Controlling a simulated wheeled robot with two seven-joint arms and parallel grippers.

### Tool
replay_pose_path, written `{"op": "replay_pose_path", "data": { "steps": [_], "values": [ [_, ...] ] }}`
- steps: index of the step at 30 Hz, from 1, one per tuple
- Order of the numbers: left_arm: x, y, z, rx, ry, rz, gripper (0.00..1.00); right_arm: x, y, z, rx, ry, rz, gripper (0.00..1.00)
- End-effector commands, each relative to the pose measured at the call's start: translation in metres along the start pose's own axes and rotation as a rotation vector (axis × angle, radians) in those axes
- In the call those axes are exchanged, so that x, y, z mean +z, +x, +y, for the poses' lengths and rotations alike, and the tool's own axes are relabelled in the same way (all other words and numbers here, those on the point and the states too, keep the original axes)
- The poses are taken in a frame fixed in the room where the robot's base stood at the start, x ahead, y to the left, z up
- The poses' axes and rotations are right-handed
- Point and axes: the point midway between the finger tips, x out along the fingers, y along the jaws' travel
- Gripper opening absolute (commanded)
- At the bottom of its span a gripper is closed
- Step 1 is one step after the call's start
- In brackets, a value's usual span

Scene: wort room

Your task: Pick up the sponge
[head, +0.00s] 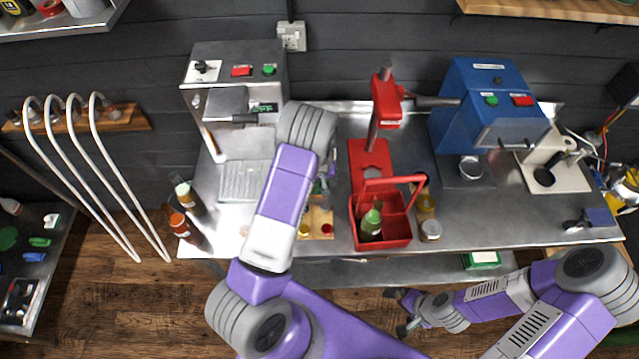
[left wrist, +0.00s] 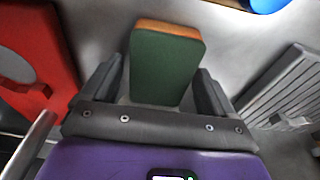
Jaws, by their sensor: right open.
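A sponge (left wrist: 165,65), dark green on its broad face with an orange edge, shows in the left wrist view. It lies between the two fingers of my left gripper (left wrist: 158,88), which is open, with small gaps beside the sponge. In the head view my left arm reaches over the steel counter and hides most of that gripper; I cannot make out the sponge clearly there. My right gripper (head: 399,313) is open and empty in front of the counter, low at the right of the middle.
The steel counter (head: 480,215) carries a red caddy (head: 400,240) with bottles, a red press (head: 370,160), a ribbed tray (head: 240,181) and a blue machine (head: 485,105). Two bottles (head: 185,225) stand at the left front. A small wooden board (head: 318,222) lies beside the caddy.

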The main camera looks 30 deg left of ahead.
Motion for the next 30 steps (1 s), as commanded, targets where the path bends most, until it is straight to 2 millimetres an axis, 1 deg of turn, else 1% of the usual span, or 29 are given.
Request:
{"op": "replay_pose_path", "data": {
  "steps": [1, 6, 9, 17, 20, 23, 30],
  "values": [
    [0.000, 0.000, 0.000, 0.000, 0.000, 0.000, 0.79, 0.000, 0.000, 0.000, 0.000, 0.000, 0.000, 0.99],
    [0.000, 0.000, 0.000, 0.000, 0.000, 0.000, 0.53, 0.000, 0.000, 0.000, 0.000, 0.000, 0.000, 0.99],
    [0.000, 0.000, 0.000, 0.000, 0.000, 0.000, 0.40, 0.000, 0.000, 0.000, 0.000, 0.000, 0.000, 0.99],
    [0.000, -0.001, 0.000, 0.000, 0.000, 0.000, 0.40, 0.000, 0.000, 0.000, 0.000, 0.000, 0.000, 0.99],
    [-0.002, -0.009, 0.000, 0.001, 0.001, 0.003, 0.40, 0.000, 0.001, 0.000, 0.000, 0.000, 0.000, 0.99],
    [-0.004, -0.025, 0.001, 0.002, 0.002, 0.004, 0.40, 0.000, 0.002, 0.001, 0.000, 0.000, 0.000, 0.99],
    [-0.011, -0.073, 0.001, 0.002, 0.002, 0.003, 0.40, 0.000, 0.004, 0.001, 0.000, 0.000, 0.000, 0.99]
  ]
}}
